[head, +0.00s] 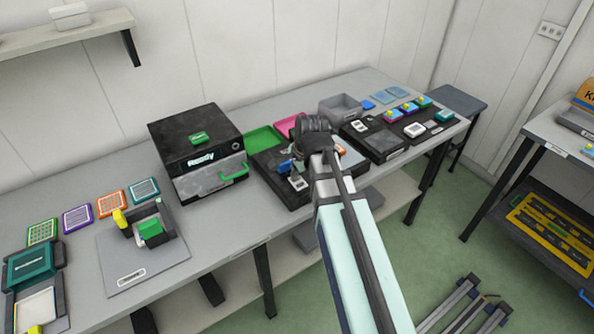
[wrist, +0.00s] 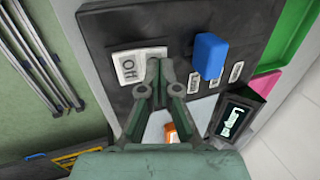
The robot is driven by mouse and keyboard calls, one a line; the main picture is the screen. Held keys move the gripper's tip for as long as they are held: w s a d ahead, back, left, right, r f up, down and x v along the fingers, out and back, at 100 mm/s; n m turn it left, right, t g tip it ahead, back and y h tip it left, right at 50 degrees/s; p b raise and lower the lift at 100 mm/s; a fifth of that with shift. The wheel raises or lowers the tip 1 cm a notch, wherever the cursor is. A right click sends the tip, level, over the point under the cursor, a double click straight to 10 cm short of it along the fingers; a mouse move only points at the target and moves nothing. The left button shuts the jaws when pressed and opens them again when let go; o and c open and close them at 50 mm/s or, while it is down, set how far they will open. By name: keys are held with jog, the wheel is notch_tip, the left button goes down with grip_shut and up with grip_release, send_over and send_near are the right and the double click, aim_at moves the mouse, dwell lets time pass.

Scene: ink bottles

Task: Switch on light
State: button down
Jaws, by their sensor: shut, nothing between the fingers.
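A white switch plate (wrist: 139,66) lies on a dark panel (wrist: 105,40) in the wrist view. Its dark lettering is turned and seems to read "Off". My gripper (wrist: 159,68) is shut and empty, with its fingertips at the right edge of the plate; I cannot tell whether they touch it. In the head view the dark panel (head: 268,181) is partly behind my arm, and the white plate (head: 298,183) shows just left of it. My fingertips are hidden there. No lamp is clearly identifiable.
A blue block (wrist: 209,55) stands up from the panel, right of my fingers. A small dark display (wrist: 234,120) and an orange item (wrist: 170,132) are close by. A black "Ready" box (head: 200,152) stands left on the bench, and a grey bin (head: 340,108) behind.

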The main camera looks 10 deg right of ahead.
aim_at(298, 183)
jog(key=shift+w+g+p, duration=0.4)
jog(key=shift+p, duration=0.5)
jog(key=shift+s+f+b, duration=0.15)
jog(key=shift+f+b, duration=0.15)
jog(key=shift+s, duration=0.1)
jog(key=shift+s+d+r+p, duration=0.1)
jog(key=shift+s+r+p, duration=0.05)
jog(key=shift+s+p, duration=0.15)
jog(key=shift+s+d+r+p, duration=0.1)
jog(key=shift+s+p, duration=0.05)
jog(key=shift+s, duration=0.25)
notch_tip(298, 183, up, 4)
jog(key=p, duration=0.3)
jog(key=shift+r+p, duration=0.1)
jog(key=shift+p, duration=0.3)
notch_tip(298, 183, up, 10)
jog(key=b, duration=0.2)
